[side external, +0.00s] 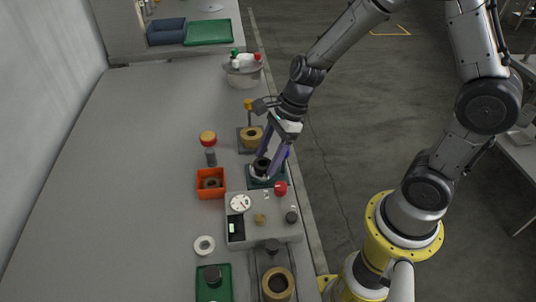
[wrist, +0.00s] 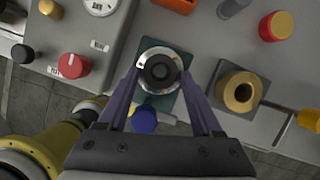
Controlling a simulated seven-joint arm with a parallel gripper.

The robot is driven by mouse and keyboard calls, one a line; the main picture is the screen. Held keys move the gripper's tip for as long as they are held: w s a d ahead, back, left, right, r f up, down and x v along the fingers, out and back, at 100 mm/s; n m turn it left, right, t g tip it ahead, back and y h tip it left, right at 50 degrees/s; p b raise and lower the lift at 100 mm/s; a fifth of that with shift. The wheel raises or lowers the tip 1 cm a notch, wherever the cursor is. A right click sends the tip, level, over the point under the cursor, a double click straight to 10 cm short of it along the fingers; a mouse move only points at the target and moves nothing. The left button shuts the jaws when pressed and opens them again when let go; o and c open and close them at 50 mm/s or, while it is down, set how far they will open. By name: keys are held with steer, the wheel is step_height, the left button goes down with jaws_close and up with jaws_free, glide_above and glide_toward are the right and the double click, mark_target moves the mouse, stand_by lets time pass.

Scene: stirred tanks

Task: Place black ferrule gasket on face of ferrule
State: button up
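The metal ferrule (wrist: 147,51) stands on a dark green base (wrist: 166,104), seen from above in the wrist view. A black round piece (wrist: 160,70), which looks like the gasket, sits over the middle of the ferrule, with the bright metal rim showing around it. In the side view the black piece (side external: 261,163) is near the purple fingertips.
A grey panel (side external: 262,214) with a gauge and knobs stands directly beside the base. An orange bin (side external: 198,190) holding a dark ring, a red-capped jar (side external: 208,139) and a brass-coloured ring part (side external: 249,139) are close by. A blue knob (wrist: 143,119) is near the left finger. The bench's left side is clear.

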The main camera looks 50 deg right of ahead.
steer(key=shift+o, duration=0.8)
steer(key=shift+r, duration=0.2)
steer(key=v, duration=1.1)
steer(key=s+d+r+n+t+h, duration=0.1)
steer(key=s+r+n+h, duration=0.1)
steer(key=s+n, duration=0.5)
steer(key=s+d+r+n+t+h, duration=0.1)
steer(key=s+n, duration=0.6)
steer(key=n, duration=0.9)
step_height(320, 180, up, 3)
steer(key=shift+s+d+f+n+t+h, duration=0.1)
steer(key=shift+s+d+n+t+h, duration=0.15)
steer(key=shift+n+t+h, duration=0.35)
